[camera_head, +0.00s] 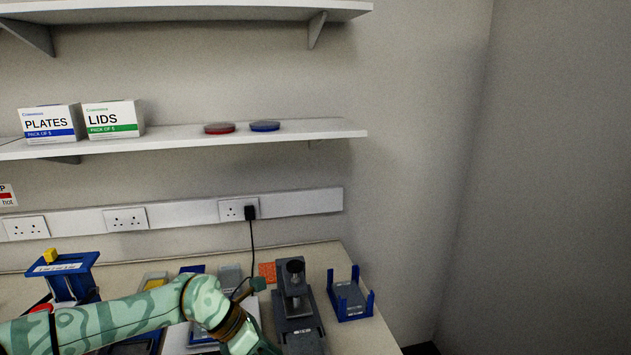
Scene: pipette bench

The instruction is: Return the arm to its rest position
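My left arm (120,318), with a green patterned cover, reaches in from the left across the front of the bench. It bends downward at a dark and brass-coloured joint and leaves through the bottom edge. The fingers of my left gripper are below the picture, so I cannot see whether they hold anything. My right arm and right gripper are not in view.
The bench (318,262) holds a grey device with a black knob (294,285), a blue tray (350,300), a blue stand (67,278) with a yellow block (50,255), and an orange piece (267,272). Boxes (112,119) and dishes (265,126) sit on the shelf (190,139).

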